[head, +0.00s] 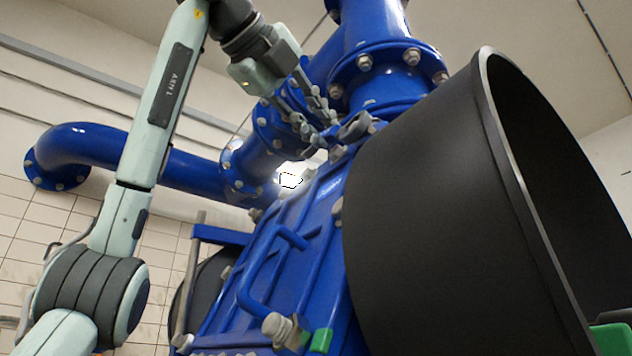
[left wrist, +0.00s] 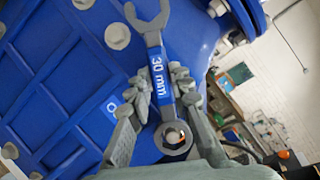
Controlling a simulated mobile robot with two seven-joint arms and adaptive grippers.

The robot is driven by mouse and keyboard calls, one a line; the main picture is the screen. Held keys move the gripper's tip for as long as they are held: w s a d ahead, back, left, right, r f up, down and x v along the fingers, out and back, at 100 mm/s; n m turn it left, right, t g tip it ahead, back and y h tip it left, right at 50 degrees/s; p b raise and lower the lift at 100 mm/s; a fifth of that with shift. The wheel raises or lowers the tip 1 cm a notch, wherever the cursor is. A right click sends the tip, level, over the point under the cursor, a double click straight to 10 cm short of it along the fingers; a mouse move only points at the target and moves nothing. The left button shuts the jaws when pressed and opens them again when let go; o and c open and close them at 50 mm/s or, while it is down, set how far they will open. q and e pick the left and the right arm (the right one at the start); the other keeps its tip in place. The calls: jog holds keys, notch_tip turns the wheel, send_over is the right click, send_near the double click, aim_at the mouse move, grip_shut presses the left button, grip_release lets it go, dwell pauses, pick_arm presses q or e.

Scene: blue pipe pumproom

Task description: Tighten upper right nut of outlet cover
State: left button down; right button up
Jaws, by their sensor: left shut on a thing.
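My left gripper (head: 317,124) reaches down from above to the top right corner of the blue outlet cover (head: 285,262). It is shut on a grey wrench with a blue "30 mm" label (left wrist: 159,76). In the left wrist view, the open jaw points up the picture, and the ring end (left wrist: 173,138) is near my gripper's base. A pale round shape shows inside the ring; I cannot tell whether the ring is around it. In the head view, the wrench end (head: 355,126) is close to a corner nut (head: 338,152). A nut (left wrist: 117,37) shows left of the wrench.
A large black cylinder (head: 430,200) stands close on the right. Blue flanged pipes (head: 385,60) rise behind my gripper. A curved handle (head: 262,302) sticks out from the cover. A bench with tools (left wrist: 262,125) is far off.

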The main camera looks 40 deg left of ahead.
pick_arm(q)
jog(key=shift+w+d+f, duration=0.15)
jog(key=shift+w, duration=0.2)
jog(key=shift+w+d+f, duration=0.1)
jog(key=shift+w, duration=0.25)
dwell(0.3)
